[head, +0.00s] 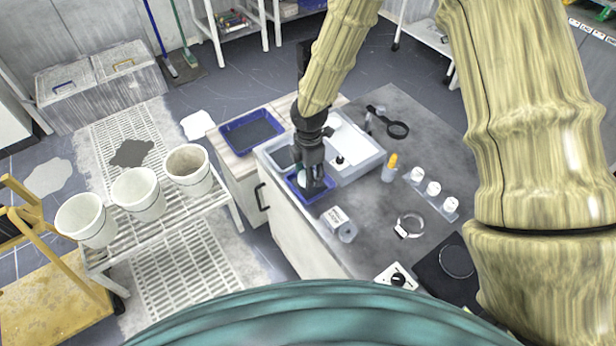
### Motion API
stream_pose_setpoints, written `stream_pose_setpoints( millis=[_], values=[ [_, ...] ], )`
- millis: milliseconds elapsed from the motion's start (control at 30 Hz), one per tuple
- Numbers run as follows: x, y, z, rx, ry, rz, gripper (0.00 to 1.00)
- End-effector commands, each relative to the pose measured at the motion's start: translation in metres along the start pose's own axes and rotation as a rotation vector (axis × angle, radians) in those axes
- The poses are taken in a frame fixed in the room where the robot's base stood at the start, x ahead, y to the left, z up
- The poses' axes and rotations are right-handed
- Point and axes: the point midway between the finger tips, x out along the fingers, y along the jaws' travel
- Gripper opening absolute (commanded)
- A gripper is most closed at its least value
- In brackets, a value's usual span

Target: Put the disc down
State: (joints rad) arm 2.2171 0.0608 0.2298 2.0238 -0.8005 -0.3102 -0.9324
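My gripper (314,184) points down over a small blue tray (322,194) at the front left edge of the grey counter. A pale, rounded thing (302,179), perhaps the disc, shows at the left of the fingertips, in or just above the tray. The fingers are dark and small here. I cannot tell whether they are closed on it or whether it touches the tray floor. A dark round disc-like plate (457,262) lies on a black square at the counter's right front.
A sink basin (368,160) is behind the tray. A white box (335,216), a yellow-capped bottle (389,170), several white-capped jars (433,188), a ring (410,222) and a magnifier (397,130) stand around. A larger blue tray (226,134) is at the left; buckets (138,193) stand on a rack.

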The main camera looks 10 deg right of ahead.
Motion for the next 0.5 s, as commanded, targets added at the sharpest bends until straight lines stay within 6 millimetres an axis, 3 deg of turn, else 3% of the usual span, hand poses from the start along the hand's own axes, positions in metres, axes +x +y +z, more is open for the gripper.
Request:
stream_pose_setpoints(
  millis=[100, 300, 500],
  values=[
    [0.000, 0.007, 0.010, 0.001, 0.000, 0.000, 0.19],
    [0.025, 0.006, 0.007, -0.003, -0.001, -0.002, 0.19],
    [0.036, 0.006, 0.008, 0.000, -0.001, 0.000, 0.19]
  ],
)
